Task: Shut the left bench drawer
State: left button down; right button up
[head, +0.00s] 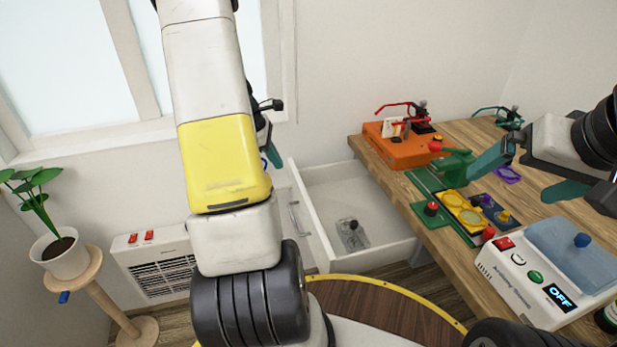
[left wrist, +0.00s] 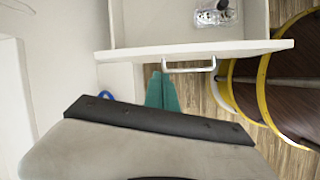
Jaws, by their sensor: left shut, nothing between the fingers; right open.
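The left bench drawer (head: 320,215) is pulled out from the left side of the bench. It is white, with a metal bar handle (head: 294,218) on its front. A small clear item with a dark knob (head: 352,234) lies inside. In the left wrist view the drawer front (left wrist: 230,50) and handle (left wrist: 190,69) show near the top. My left gripper (left wrist: 160,76) is shut and empty, its teal fingertips beside the handle's left end; I cannot tell whether they touch. In the head view my arm mostly hides it. My right gripper (head: 507,184) is open above the bench.
The wooden bench (head: 465,265) carries an orange device (head: 402,150), a green stand with yellow rings (head: 462,207) and a white box reading OFF (head: 520,280). A plant (head: 62,250) on a wooden stand and a white heater (head: 160,265) are at the left.

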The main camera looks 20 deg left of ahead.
pick_arm(q)
jog(key=a+f+n, duration=0.3)
jog(key=a+f, duration=0.1)
jog(key=f, duration=0.3)
jog(key=w+d+f, duration=0.4)
jog(key=d+f, duration=0.1)
jog(key=f, duration=0.4)
jog(key=shift+w+d, duration=0.15)
jog(key=shift+d, duration=0.15)
